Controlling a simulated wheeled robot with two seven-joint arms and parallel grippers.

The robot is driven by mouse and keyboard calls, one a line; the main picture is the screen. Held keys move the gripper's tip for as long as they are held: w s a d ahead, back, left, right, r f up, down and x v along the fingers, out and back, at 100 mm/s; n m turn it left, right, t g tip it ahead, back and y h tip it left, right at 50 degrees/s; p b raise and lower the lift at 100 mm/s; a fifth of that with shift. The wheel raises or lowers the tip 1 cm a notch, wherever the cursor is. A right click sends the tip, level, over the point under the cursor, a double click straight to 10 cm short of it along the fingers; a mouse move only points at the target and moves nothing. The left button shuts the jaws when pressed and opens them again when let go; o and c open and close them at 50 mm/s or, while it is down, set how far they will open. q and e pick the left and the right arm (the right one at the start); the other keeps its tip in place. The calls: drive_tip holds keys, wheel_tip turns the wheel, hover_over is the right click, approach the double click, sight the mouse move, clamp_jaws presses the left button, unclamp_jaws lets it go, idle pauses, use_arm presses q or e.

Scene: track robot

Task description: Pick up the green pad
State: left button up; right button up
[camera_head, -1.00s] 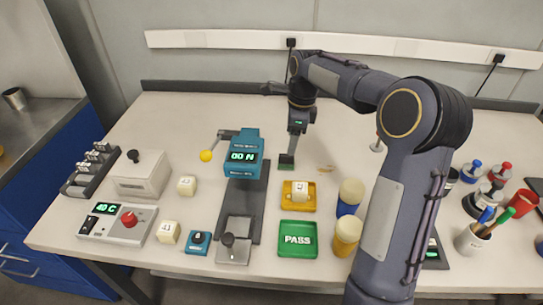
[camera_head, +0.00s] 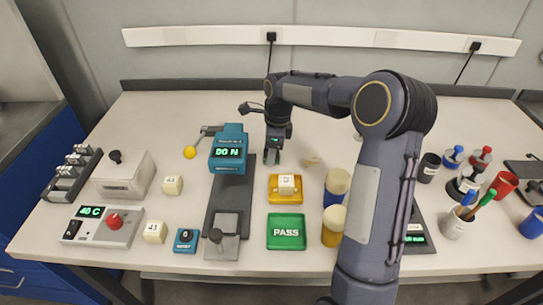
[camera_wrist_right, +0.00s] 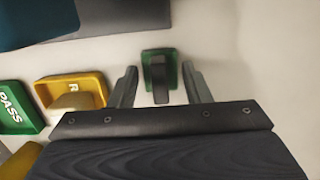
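The green pad (camera_wrist_right: 147,65) shows in the right wrist view as a small green block with a dark upright grip (camera_wrist_right: 160,78) on it. It lies on the pale bench top. My right gripper (camera_wrist_right: 160,68) is open, with one finger on each side of the pad and a gap visible on both sides. In the head view my right gripper (camera_head: 272,157) points down at the bench behind the yellow tray, and its fingers hide most of the pad. My left gripper is not in view.
The yellow tray (camera_head: 272,196) with a white block and the green PASS tray (camera_head: 286,243) lie nearer the front. A teal device (camera_head: 228,140) stands to the left. The bench behind the gripper is mostly clear.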

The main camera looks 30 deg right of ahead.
drive_tip(key=c, duration=0.6)
wheel_tip(320, 180, up, 10)
drive_tip(key=shift+r+p, duration=0.1)
drive_tip(key=shift+p, duration=0.5)
drive_tip(key=o, duration=0.4)
drive_tip(key=c, duration=0.3)
